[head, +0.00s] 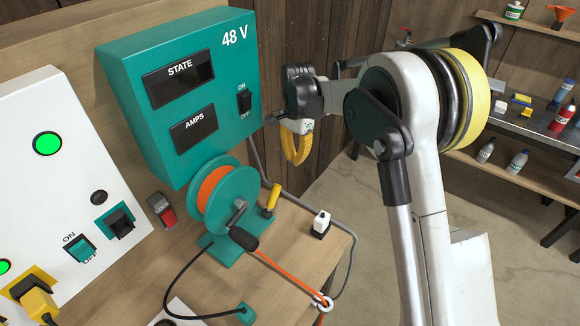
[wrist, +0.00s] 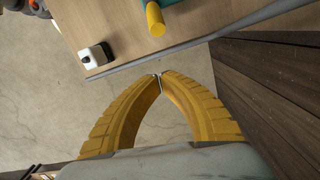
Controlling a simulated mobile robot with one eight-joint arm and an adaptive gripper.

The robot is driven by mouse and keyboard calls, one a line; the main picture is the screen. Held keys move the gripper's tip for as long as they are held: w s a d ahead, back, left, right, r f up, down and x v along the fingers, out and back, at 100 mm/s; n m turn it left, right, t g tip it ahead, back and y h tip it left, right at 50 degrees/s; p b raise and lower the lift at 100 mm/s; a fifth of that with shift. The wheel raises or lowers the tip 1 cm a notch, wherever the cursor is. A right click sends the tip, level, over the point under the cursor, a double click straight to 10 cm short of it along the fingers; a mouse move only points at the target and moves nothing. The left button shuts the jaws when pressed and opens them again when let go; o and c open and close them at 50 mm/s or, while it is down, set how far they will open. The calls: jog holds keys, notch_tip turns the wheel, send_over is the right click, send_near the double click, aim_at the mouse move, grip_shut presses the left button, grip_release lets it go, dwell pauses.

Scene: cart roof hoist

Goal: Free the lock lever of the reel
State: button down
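The teal reel (head: 233,192) with orange cord stands on the wooden bench below the 48 V box. Its crank has a black knob (head: 244,239). A lever with a yellow handle (head: 272,197) stands upright at the reel's right side; I take it for the lock lever. The yellow handle also shows at the top of the wrist view (wrist: 155,18). My gripper (head: 296,160) hangs in the air above and to the right of the lever, apart from it. In the wrist view its yellow fingers (wrist: 159,76) meet at the tips with nothing between them.
The teal 48 V box (head: 185,90) stands behind the reel. A white and black block (head: 321,224) sits near the bench's right edge. The orange cord runs to a ring (head: 321,301) at the bench edge. A grey cable runs along the right. A shelf with bottles is at far right.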

aim_at(272, 201)
jog(key=shift+g, duration=0.3)
jog(key=s+f, duration=0.1)
jog(key=f, duration=0.2)
jog(key=a+f+b, duration=0.1)
jog(key=f, duration=0.2)
jog(key=s+a+f+b, duration=0.1)
jog(key=f, duration=0.2)
jog(key=shift+s, duration=0.35)
jog(key=shift+s+a+r, duration=0.25)
jog(key=shift+a, duration=0.05)
jog(key=shift+s+r, duration=0.1)
jog(key=shift+r, duration=0.05)
jog(key=shift+s+a+r, duration=0.15)
jog(key=shift+r, duration=0.05)
